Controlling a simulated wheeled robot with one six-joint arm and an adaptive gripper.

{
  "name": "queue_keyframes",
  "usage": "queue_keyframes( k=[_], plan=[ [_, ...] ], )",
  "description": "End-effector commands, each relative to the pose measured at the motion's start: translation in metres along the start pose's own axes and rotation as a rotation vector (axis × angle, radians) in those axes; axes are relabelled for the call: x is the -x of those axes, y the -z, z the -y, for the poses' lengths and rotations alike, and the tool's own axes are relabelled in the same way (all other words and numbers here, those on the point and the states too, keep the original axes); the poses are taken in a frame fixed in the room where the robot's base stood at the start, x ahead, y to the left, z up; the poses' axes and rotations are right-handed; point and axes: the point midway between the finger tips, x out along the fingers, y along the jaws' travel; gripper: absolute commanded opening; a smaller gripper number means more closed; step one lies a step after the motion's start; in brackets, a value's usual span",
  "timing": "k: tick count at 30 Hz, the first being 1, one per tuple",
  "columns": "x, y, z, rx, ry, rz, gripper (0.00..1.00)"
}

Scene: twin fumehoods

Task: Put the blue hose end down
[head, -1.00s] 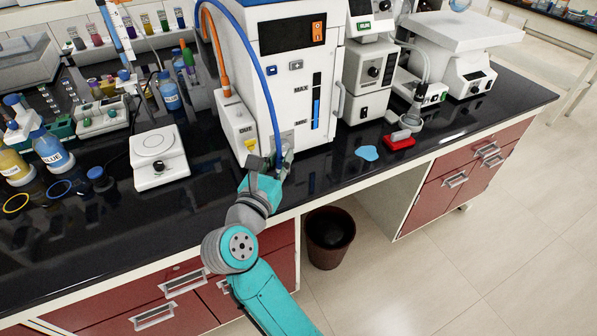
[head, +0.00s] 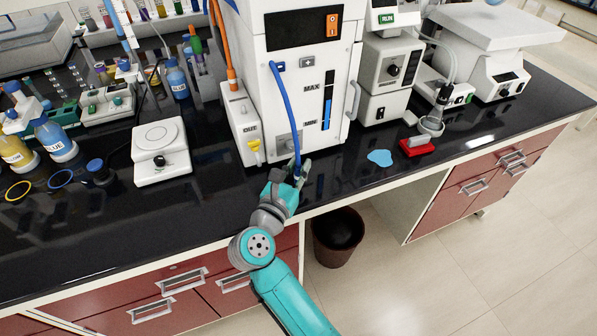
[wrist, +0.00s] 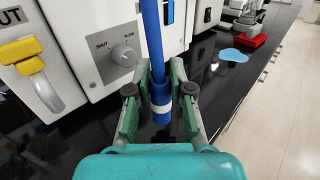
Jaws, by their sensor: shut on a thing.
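The blue hose (head: 283,95) runs from a port high on the front of the white circulator (head: 300,75) down to my gripper (head: 298,172). In the wrist view my gripper (wrist: 160,100) is shut on the blue hose end (wrist: 161,122), a thicker blue sleeve with a white band. The hose end points down, roughly upright, just above or at the black bench top (wrist: 95,135); I cannot tell if it touches. The upper end of the hose shows in the head view only.
A dial marked SHUT (wrist: 122,55) and a yellow valve handle (wrist: 25,62) are on the front left. A light-blue puddle (head: 380,158) and a red-based holder (head: 417,147) lie right. The bench's front edge is close; a bin (head: 338,237) stands below.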

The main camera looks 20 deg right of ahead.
Motion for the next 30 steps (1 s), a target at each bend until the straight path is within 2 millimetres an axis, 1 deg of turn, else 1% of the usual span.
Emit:
queue_keyframes(
  k=[1,3,5,14,18,19,20,21,30],
  plan=[
    [0.000,0.008,0.000,0.003,0.000,-0.001,0.00],
    [0.000,0.015,0.000,0.002,0.000,-0.002,0.00],
    [0.000,0.018,0.000,0.001,0.000,-0.001,0.00],
    [0.000,0.019,0.000,0.000,0.000,0.000,0.00],
    [0.000,0.023,0.000,0.000,0.000,0.000,0.00],
    [0.000,0.022,0.000,-0.001,0.000,0.000,0.28],
    [0.000,0.022,0.000,-0.001,0.000,0.000,0.36],
    [0.000,0.022,0.000,-0.001,0.000,0.000,0.46],
    [0.000,0.022,0.000,-0.001,0.000,0.000,0.46]
  ],
)
